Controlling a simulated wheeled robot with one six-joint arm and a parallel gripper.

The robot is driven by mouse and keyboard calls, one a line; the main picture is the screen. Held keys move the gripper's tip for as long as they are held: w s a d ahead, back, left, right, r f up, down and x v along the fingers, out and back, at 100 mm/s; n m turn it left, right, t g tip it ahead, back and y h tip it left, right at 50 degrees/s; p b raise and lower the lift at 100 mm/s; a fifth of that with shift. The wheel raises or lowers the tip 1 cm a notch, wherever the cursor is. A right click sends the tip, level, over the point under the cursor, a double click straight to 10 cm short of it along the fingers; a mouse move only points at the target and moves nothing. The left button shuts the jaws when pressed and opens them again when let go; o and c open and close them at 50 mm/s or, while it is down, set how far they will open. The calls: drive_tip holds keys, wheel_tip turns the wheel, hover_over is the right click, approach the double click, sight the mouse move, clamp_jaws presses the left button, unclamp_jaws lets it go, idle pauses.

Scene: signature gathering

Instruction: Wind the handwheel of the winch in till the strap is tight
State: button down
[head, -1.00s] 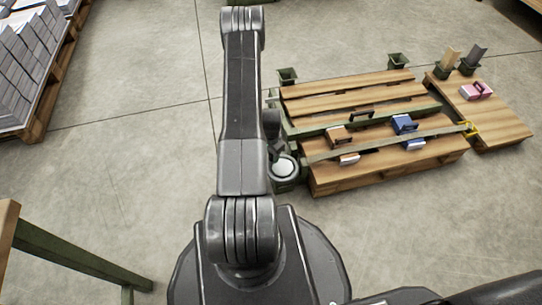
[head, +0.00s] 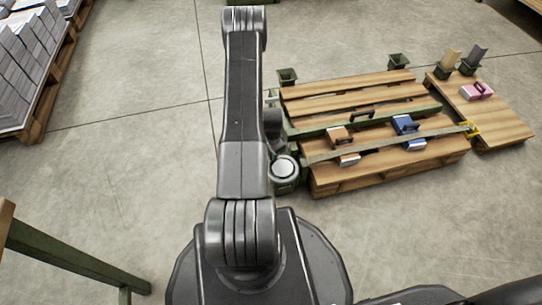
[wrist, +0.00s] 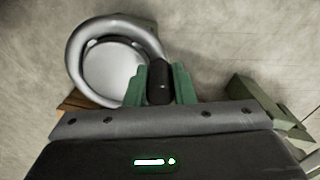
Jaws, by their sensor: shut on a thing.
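The winch's silver handwheel (wrist: 72,62) fills the upper left of the wrist view, with a pale round hub inside its rim. My gripper (wrist: 160,88) has its green fingers shut on the wheel's black knob (wrist: 160,70), at the rim's right side. In the head view the winch (head: 285,184) stands at the pallet's left end, and my arm hides the gripper.
The wooden pallet (head: 400,164) carries a tan case (head: 339,135) and a blue case (head: 405,126) near the strap. A smaller pallet (head: 505,122) with a pink case (head: 477,91) adjoins it. Paper stacks stand at left. Floor between is clear.

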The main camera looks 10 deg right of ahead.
drive_tip(key=shift+w+d, duration=0.1)
drive_tip(key=c, duration=1.2)
unclamp_jaws()
drive_tip(key=shift+c, duration=0.2)
wheel_tip(320, 180, up, 14)
drive_tip(key=p, duration=0.4)
drive_tip(key=shift+f, duration=0.15)
wheel_tip(320, 180, down, 14)
drive_tip(key=b, duration=0.4)
drive_tip(key=shift+r, duration=0.25)
